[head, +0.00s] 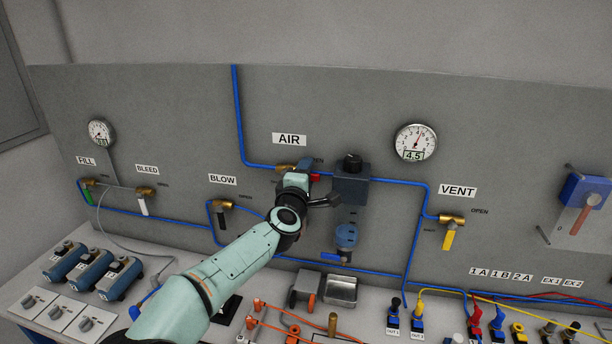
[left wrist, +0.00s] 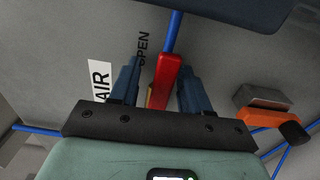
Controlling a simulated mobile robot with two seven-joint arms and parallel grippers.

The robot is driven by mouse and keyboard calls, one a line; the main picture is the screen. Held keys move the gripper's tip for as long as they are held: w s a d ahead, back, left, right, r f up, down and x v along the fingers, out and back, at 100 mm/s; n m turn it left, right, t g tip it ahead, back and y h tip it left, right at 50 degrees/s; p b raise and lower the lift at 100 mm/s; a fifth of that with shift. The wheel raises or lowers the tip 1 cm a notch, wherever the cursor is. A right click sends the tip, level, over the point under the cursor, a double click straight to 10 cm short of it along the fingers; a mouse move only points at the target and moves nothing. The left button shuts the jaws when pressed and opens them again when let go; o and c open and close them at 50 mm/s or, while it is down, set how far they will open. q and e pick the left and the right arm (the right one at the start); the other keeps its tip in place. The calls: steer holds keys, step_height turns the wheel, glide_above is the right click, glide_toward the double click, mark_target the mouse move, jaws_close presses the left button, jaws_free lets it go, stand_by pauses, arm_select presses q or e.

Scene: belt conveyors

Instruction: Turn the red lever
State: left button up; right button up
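The red lever (left wrist: 168,80) sits at the AIR valve on the grey panel. In the left wrist view it stands between the two blue fingers of my left gripper (left wrist: 161,78), close to the right finger and with a gap to the left one. In the head view only a small red part of the lever (head: 315,177) shows, the rest hidden by my left gripper (head: 308,167). The brass AIR valve body (head: 286,167) shows just left of the gripper. The left gripper is open around the lever; contact cannot be told. My right gripper is not in view.
A dark regulator block (head: 351,184) stands right beside the gripper, with a blue-bowled unit (head: 345,237) below. BLOW (head: 220,205) and VENT (head: 452,220) valves flank it. Blue hoses run across the panel. The bench below holds several plugs and fittings.

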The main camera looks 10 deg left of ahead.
arm_select(q)
steer(key=shift+s+f, duration=0.1)
steer(key=shift+s, duration=0.25)
steer(key=s+b, duration=0.3)
steer(key=s, duration=0.9)
steer(key=shift+s+a+b, duration=0.2)
steer(key=shift+s+b, duration=0.15)
arm_select(e)
steer(key=shift+s+f, duration=0.5)
steer(key=shift+f, duration=0.3)
steer(key=shift+s+f, duration=0.55)
steer(key=shift+f, duration=0.2)
steer(key=shift+s+f, duration=0.5)
steer(key=shift+f, duration=0.3)
